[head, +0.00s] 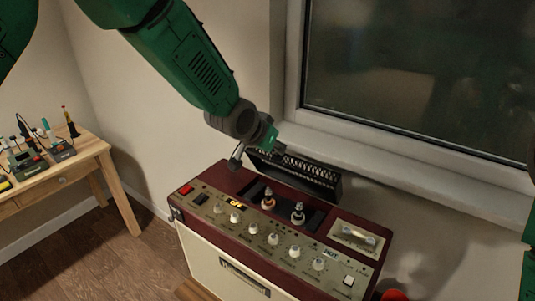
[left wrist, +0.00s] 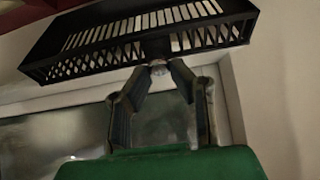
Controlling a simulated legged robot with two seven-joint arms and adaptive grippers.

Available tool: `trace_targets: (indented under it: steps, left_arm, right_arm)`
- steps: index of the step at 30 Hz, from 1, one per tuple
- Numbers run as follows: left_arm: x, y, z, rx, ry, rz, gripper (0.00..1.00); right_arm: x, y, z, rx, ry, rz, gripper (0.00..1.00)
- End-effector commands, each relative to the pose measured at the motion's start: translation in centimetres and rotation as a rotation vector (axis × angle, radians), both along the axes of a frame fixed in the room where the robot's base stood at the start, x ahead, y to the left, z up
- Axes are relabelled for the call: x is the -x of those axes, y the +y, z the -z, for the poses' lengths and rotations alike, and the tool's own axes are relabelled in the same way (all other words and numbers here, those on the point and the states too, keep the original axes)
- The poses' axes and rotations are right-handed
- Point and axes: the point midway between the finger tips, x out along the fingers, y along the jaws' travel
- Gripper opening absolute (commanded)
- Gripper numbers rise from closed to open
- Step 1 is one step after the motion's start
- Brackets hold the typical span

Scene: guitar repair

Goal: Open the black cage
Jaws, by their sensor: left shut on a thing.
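The black cage (head: 305,178) is a slotted metal cover at the back of the maroon amplifier (head: 215,177). It stands tilted up behind the opening in the amplifier's top, and two tubes (head: 298,213) show uncovered in front of it. In the left wrist view the cage (left wrist: 140,40) spans the top. My left gripper (head: 277,150) is at the cage's upper edge. In the left wrist view its fingers (left wrist: 160,70) close on a small knob of the cage. The fingertips are partly hidden in the head view. My right gripper is not in view.
A window sill (head: 385,157) and wall stand close behind the amplifier. The amplifier's front panel has several knobs (head: 273,239). A wooden table (head: 88,158) with tools stands at the left. A red object (head: 394,295) shows at the bottom right.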

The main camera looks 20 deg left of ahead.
Motion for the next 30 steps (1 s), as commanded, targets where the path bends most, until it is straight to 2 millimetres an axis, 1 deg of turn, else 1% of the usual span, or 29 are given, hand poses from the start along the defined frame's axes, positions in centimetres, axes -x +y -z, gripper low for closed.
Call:
trace_targets:
  steps: [1,5,6,12,21,30]
  left_arm:
    - [-0.6,-0.3,-0.2,0.001,0.004,0.001,0.00]
    - [-2.3,-1.0,-0.6,-0.001,0.011,0.001,0.00]
    - [-2.9,-1.2,-0.8,-0.013,0.048,0.001,0.00]
    - [-4.8,-2.0,-0.7,-0.067,0.193,0.001,0.00]
    - [-6.6,-2.7,-0.3,-0.120,0.337,0.004,0.00]
    - [-7.6,-3.2,0.1,-0.155,0.433,0.003,0.00]
  right_arm:
    - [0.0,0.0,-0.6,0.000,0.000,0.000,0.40]
    - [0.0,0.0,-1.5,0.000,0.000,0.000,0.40]
    - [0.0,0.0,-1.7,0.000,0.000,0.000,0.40]
    - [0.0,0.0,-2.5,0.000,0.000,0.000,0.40]
    - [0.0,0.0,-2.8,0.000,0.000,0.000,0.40]
    - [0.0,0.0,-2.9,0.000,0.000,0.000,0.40]
